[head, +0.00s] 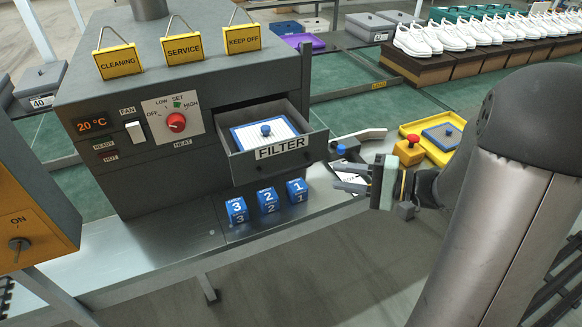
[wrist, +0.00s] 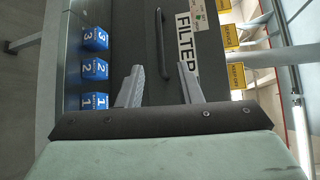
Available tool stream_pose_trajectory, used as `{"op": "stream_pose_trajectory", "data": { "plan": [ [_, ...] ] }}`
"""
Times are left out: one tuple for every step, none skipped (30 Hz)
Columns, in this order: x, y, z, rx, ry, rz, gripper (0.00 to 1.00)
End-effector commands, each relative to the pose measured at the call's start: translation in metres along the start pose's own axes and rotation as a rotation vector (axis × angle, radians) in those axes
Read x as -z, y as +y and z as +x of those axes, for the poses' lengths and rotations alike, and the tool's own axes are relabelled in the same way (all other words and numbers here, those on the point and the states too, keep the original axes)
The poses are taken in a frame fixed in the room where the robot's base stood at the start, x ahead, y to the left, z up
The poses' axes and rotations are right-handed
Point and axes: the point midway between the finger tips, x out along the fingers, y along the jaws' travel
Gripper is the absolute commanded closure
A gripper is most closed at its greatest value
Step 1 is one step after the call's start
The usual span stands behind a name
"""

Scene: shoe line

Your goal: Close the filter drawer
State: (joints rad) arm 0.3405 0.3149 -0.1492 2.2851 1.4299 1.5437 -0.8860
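The filter drawer (head: 262,170) stands pulled out of the grey machine's front in the head view. Its FILTER label is on the front face, and a white filter (head: 253,136) with a blue rim and blue knob lies inside. My gripper (head: 343,176) is to the right of the drawer front, apart from it, with its fingers pointing left. In the wrist view the two grey fingers (wrist: 160,82) are spread with nothing between them. The drawer's dark bar handle (wrist: 162,42) and FILTER label (wrist: 187,45) show ahead of the fingers.
Blue numbered blocks (head: 267,201) stand on the metal ledge below the drawer. A grey-handled item (head: 362,135), a red button on a yellow box (head: 410,150) and a yellow tray (head: 450,154) lie near my gripper. Hanging signs (head: 183,49) top the machine.

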Motion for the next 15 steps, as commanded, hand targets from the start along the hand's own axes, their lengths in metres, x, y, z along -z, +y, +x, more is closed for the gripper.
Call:
{"op": "stream_pose_trajectory", "data": {
  "plan": [
    [-0.002, -0.002, 0.012, -0.002, -0.006, 0.002, 0.68],
    [-0.002, -0.002, 0.019, -0.001, -0.006, 0.002, 0.68],
    [-0.002, -0.002, 0.028, -0.002, -0.007, 0.002, 0.68],
    [-0.002, -0.002, 0.034, -0.002, -0.005, 0.002, 0.68],
    [-0.002, -0.002, 0.041, -0.002, -0.007, 0.002, 0.68],
    [-0.002, -0.002, 0.050, -0.003, -0.006, 0.002, 0.68],
    [-0.002, -0.002, 0.057, -0.002, -0.007, 0.002, 0.68],
    [-0.002, -0.002, 0.063, -0.002, -0.007, 0.002, 0.68],
    [-0.002, -0.002, 0.072, -0.003, -0.005, 0.003, 0.68],
    [-0.002, -0.002, 0.078, -0.003, -0.007, 0.003, 0.68],
    [-0.002, -0.002, 0.084, -0.003, -0.006, 0.002, 0.68],
    [-0.002, -0.001, 0.091, -0.004, -0.006, 0.002, 0.68],
    [-0.002, -0.001, 0.097, -0.003, -0.005, 0.002, 0.68],
    [-0.002, -0.001, 0.101, -0.003, -0.005, 0.003, 0.68],
    [-0.002, -0.001, 0.107, -0.003, -0.004, 0.003, 0.68]
  ]
}}
